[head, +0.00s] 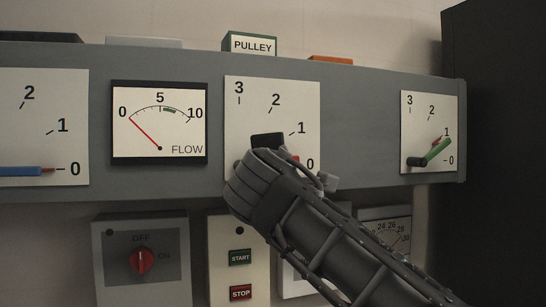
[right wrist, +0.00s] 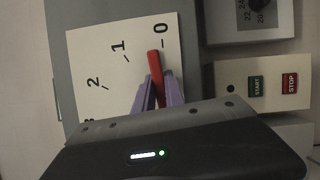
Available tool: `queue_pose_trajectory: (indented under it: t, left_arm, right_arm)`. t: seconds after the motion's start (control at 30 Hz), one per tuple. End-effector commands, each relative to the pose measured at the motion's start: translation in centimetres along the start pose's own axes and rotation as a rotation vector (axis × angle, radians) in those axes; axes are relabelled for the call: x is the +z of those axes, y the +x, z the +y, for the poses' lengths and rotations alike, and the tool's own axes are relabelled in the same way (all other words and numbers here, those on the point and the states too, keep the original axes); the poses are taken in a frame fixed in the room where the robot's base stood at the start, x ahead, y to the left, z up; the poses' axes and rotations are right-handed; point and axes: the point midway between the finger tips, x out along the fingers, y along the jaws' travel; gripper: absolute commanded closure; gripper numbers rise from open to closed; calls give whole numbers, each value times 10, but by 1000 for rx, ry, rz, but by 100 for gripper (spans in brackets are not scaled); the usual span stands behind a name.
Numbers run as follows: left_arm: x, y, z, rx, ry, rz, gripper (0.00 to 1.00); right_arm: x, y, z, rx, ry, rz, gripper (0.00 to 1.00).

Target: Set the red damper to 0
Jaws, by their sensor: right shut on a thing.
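The red damper is a lever on a white dial plate marked 0 to 3. In the right wrist view the red lever (right wrist: 155,63) stands between the two purple fingers of my right gripper (right wrist: 158,87), which is shut on it. Its tip lies close to the 0 mark, a little to the side of 1. In the head view only a bit of the red lever (head: 296,160) shows beside the 0, and my right gripper (head: 268,142) and wrist cover the pivot and lower plate. My left gripper is in neither view.
A blue lever (head: 25,171) on the left plate points at 0. A green lever (head: 436,152) sits on the right plate. A FLOW gauge (head: 160,122) reads near 0. Below are a red OFF/ON knob (head: 142,260) and START (head: 240,257) and STOP (head: 241,293) buttons. A PULLEY label (head: 250,43) stands above.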

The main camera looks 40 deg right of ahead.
Motion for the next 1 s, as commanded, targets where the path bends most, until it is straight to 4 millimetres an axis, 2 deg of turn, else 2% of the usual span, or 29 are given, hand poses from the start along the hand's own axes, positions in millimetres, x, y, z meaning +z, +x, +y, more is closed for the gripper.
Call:
queue_pose_trajectory:
  t: [0.3,0.73,0.77,1.0]
  left_arm:
    - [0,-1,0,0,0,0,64]
    - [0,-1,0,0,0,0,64]
    - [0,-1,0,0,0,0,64]
    - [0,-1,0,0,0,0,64]
  right_arm:
    - [0,0,-8,-48,108,-1,100]
    - [-1,0,-9,-54,121,-1,100]
    - [-1,0,-9,-54,121,-1,85]
    - [-1,0,-9,-52,120,0,65]
